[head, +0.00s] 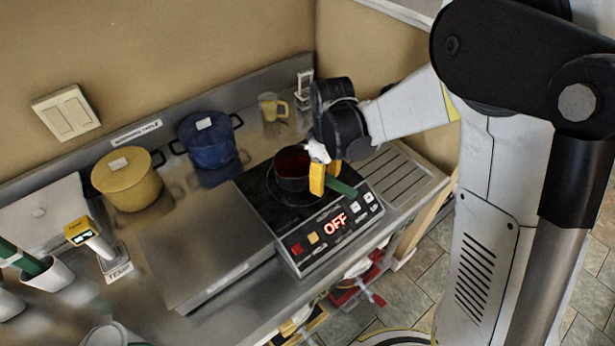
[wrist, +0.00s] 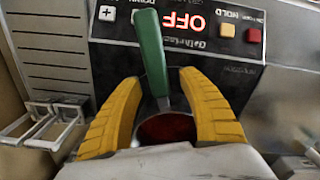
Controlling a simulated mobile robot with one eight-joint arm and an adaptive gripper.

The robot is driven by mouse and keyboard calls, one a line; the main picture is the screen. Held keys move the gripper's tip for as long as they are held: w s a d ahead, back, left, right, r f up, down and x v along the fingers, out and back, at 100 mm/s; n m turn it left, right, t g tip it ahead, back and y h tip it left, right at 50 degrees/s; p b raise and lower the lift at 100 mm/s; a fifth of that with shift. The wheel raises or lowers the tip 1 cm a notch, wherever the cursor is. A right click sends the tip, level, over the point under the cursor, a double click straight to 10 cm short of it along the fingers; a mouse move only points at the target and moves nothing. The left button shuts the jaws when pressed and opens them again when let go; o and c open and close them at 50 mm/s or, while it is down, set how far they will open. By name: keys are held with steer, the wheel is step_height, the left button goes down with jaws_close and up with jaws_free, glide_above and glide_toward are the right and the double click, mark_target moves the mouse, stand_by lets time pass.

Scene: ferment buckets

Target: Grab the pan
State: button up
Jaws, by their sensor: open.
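The pan (head: 291,165) is small and dark with red contents and a green handle. It sits on the black hotplate (head: 257,191), whose display reads OFF. The handle (head: 341,187) points toward the front of the hotplate. My gripper (head: 325,178) is over the near side of the pan at the handle. In the wrist view my gripper (wrist: 158,80) has its two yellow fingers spread apart, one on each side of the green handle (wrist: 150,45). The pan's red inside (wrist: 167,127) shows between the fingers. The palm hides part of the pan.
A blue pot (head: 207,142) and a yellow pot (head: 127,180) stand to the left. A yellow mug (head: 272,107) is behind the hotplate. A white wire rack (wrist: 45,125) shows in the wrist view. Ridged drainboard (head: 393,186) lies right of the hotplate.

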steer(key=shift+f, duration=0.15)
jaws_close()
stand_by(0.4)
steer(key=shift+r+p, duration=0.35)
steer(key=shift+r, duration=0.85)
step_height(320, 180, up, 2)
steer(key=shift+p, duration=0.3)
steer(key=s+d+r+p, duration=0.2)
steer(key=s+d+r, duration=0.4)
steer(key=s+d, duration=0.2)
steer(key=shift+d+r, duration=0.2)
steer(key=shift+r, duration=0.1)
steer(key=shift+s, duration=0.1)
stand_by(1.3)
